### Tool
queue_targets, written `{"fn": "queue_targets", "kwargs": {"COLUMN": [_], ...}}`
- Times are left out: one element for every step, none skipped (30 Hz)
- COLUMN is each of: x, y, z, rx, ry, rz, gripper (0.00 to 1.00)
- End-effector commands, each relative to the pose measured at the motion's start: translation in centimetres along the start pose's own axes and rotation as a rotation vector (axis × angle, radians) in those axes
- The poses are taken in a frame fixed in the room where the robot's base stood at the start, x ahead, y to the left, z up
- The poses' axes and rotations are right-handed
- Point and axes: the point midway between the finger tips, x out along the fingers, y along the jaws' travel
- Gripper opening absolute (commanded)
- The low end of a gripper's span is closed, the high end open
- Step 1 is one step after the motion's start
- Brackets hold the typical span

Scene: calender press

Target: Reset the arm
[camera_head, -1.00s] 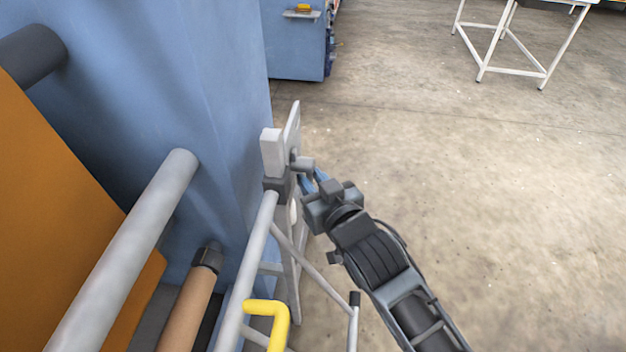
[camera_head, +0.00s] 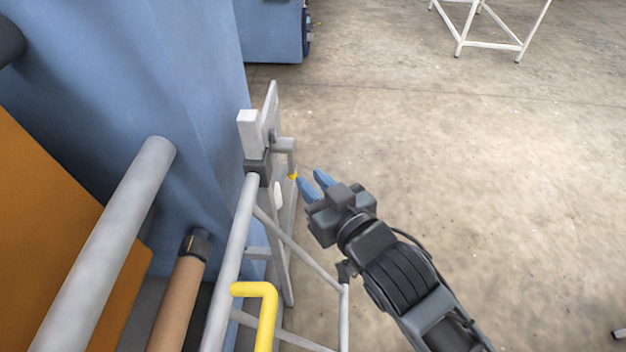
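My gripper (camera_head: 312,182) is right of the press's side frame, at the end of my dark grey arm. Its two blue fingers are apart and point up-left, with nothing visible between them. Just left of the fingertips is a small grey crank-like handle (camera_head: 288,148) with a yellow tip, mounted on a light grey upright bracket (camera_head: 262,125). A narrow gap shows between the fingers and the handle.
The blue press body (camera_head: 190,90) with a grey roller (camera_head: 110,240), a brown roll (camera_head: 178,305) and an orange panel (camera_head: 50,230) fills the left. A yellow bent bar (camera_head: 265,300) stands at bottom centre. A white table frame (camera_head: 490,42) is far right.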

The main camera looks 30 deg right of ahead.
Motion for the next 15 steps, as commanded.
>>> {"fn": "queue_targets", "kwargs": {"x": [0.0, 0.0, 0.0, 0.0, 0.0, 0.0, 0.0, 0.0, -0.2, -0.5, -0.9, -1.6, -2.3, -3.1, -4.4], "y": [0.0, 0.0, 0.0, 0.0, 0.0, 0.0, 0.0, 0.0, 0.0, 0.0, 0.0, 0.1, 0.1, 0.1, 0.2], "z": [0.0, 0.0, 0.0, 0.0, 0.0, 0.0, 0.0, 0.1, 0.2, 0.3, 0.6, 1.0, 1.4, 1.8, 2.4], "rx": [0.000, 0.000, 0.000, 0.000, 0.000, 0.000, 0.000, 0.000, 0.000, 0.000, 0.000, 0.000, 0.000, -0.001, -0.003], "ry": [0.000, 0.000, 0.000, 0.000, 0.000, 0.000, 0.000, -0.001, -0.002, -0.003, -0.004, -0.008, -0.011, -0.015, -0.019], "rz": [0.000, 0.000, 0.000, 0.000, 0.000, 0.000, 0.000, 0.000, -0.001, -0.002, -0.004, -0.007, -0.010, -0.013, -0.017], "gripper": [0.24, 0.24, 0.24, 0.24, 0.24, 0.24, 0.24, 0.24, 0.24, 0.24, 0.24, 0.24, 0.24, 0.24, 0.24]}}
